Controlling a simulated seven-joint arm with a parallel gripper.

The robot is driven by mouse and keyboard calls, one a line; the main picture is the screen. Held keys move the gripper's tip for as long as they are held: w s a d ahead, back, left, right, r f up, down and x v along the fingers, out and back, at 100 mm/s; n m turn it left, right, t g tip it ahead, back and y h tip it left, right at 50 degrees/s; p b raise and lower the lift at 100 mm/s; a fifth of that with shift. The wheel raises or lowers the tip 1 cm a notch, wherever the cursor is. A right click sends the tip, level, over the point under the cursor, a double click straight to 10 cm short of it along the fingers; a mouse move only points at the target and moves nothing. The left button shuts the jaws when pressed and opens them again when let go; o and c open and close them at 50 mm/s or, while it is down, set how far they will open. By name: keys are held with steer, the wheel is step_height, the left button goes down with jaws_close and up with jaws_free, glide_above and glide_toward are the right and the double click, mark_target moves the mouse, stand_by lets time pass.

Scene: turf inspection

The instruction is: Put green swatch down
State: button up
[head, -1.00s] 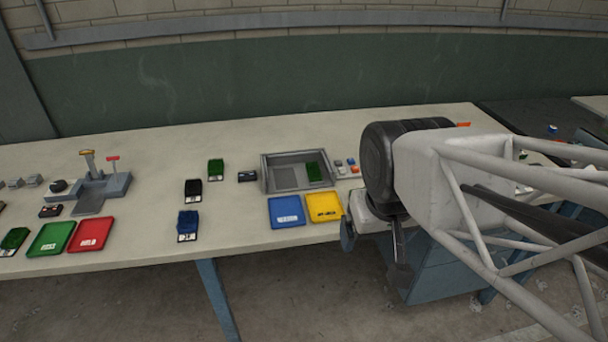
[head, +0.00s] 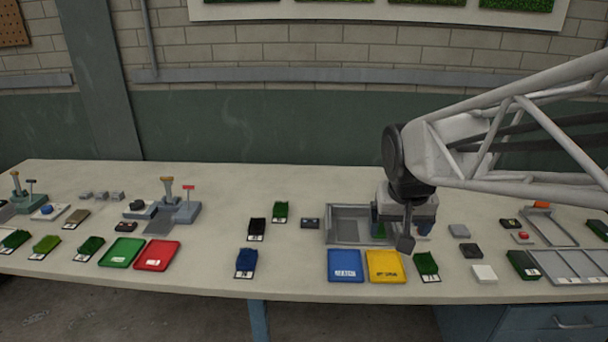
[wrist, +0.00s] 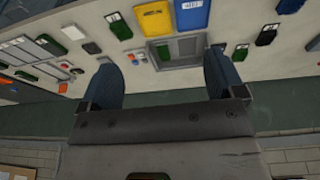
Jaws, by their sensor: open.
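A green swatch lies inside the grey tray (head: 347,229), at its right side. In the wrist view this swatch (wrist: 163,51) shows in the tray (wrist: 190,47), between my spread fingers in the picture. My gripper (head: 396,232) is at the tray's right end in the head view and hides much of that part. In the wrist view my gripper (wrist: 161,72) is open, with nothing held between its two blue-grey fingers. Other green swatches lie on the bench, one behind the blue swatch (head: 246,263) and one right of the yellow tray.
A blue tray (head: 345,266) and a yellow tray (head: 384,266) stand in front of the grey tray. Green (head: 121,252) and red (head: 157,256) trays lie farther left. A compartment tray (head: 575,266) is at right. Bench between the red tray and blue swatch is clear.

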steer(key=w+a+f, duration=0.1)
steer(key=w+a, duration=0.2)
steer(key=w, duration=0.4)
steer(key=w+a+f, duration=0.1)
steer(key=w+a, duration=0.2)
steer(key=w, duration=0.4)
steer(key=t, duration=0.1)
glide_toward(280, 207)
steer(key=f, duration=0.2)
steer(key=shift+w+d+f, duration=0.1)
steer(key=shift+w+d, duration=0.1)
steer(key=shift+f, duration=0.1)
steer(key=shift+x, duration=1.2)
steer(key=shift+x, duration=2.6)
